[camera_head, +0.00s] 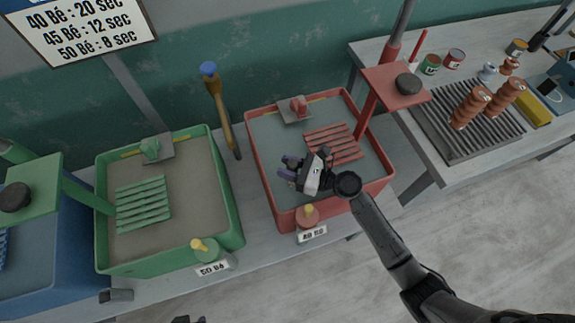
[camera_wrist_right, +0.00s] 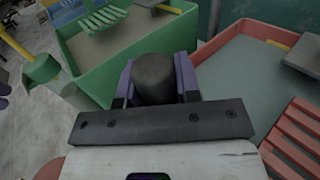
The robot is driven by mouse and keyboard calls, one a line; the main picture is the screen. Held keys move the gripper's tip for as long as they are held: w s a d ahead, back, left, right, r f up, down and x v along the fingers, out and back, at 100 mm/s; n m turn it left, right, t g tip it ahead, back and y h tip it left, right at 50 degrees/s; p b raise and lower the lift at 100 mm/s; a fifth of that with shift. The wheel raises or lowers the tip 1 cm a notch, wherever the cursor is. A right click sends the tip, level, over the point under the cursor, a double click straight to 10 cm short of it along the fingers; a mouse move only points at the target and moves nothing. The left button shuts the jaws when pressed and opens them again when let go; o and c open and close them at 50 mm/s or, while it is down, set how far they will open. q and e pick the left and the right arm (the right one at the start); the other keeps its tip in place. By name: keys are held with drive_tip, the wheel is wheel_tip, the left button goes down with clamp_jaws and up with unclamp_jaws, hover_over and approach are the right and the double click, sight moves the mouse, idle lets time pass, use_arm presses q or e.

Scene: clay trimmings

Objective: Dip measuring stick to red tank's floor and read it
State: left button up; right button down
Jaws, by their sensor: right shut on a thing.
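The red tank (camera_head: 261,170) stands right of the middle in the head view, with grey liquid and a red slatted rack inside. It also shows at the right of the right wrist view (camera_wrist_right: 220,42). My right gripper (camera_head: 289,168) is above the tank's left half. Its purple fingers are shut on a dark grey cylindrical end (camera_wrist_right: 154,78), which I take to be the top of the measuring stick. The rest of the stick is hidden, so its depth and any reading cannot be told. My left gripper is not clearly in view.
A green tank (camera_head: 233,214) stands to the left, beyond a narrow gap. A red post with a small shelf (camera_head: 386,91) rises by the red tank's right side. A side table (camera_head: 385,52) is at right.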

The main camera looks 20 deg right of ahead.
drive_tip(key=shift+f, duration=0.25)
drive_tip(key=shift+f+b, duration=0.7)
drive_tip(key=shift+f, duration=0.05)
idle(0.7)
drive_tip(key=shift+r, duration=0.1)
wheel_tip(320, 180, up, 29)
drive_tip(key=p, duration=3)
